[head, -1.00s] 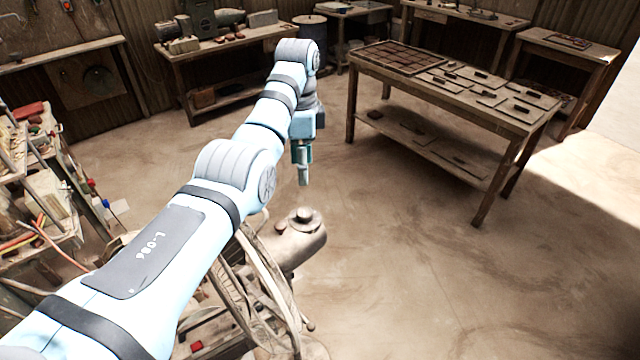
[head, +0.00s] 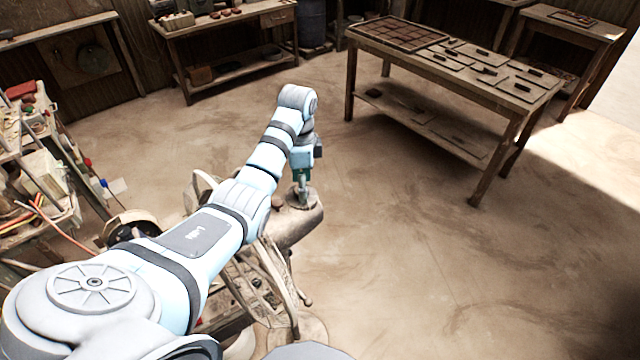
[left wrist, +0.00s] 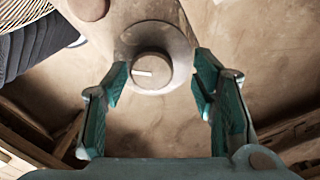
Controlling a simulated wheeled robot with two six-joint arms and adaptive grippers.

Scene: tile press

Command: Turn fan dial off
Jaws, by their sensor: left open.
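The fan dial (left wrist: 151,72) is a round grey knob with a white mark, on top of the fan's rounded motor housing (left wrist: 172,35) in the left wrist view. The mark lies nearly level across the picture. My left gripper (left wrist: 162,75) is open, its two green fingers on either side of the dial, with gaps visible. I cannot tell whether the fingertips reach down to the dial's height. In the head view my left gripper (head: 303,196) points down at the top of the housing (head: 290,225) and partly hides the dial. My right gripper is not in view.
A wooden table (head: 440,75) with a tile tray and several flat plates stands at the back right. A cluttered shelf (head: 40,190) stands at the left. A workbench (head: 225,35) is at the back. The floor (head: 420,260) right of the fan is clear.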

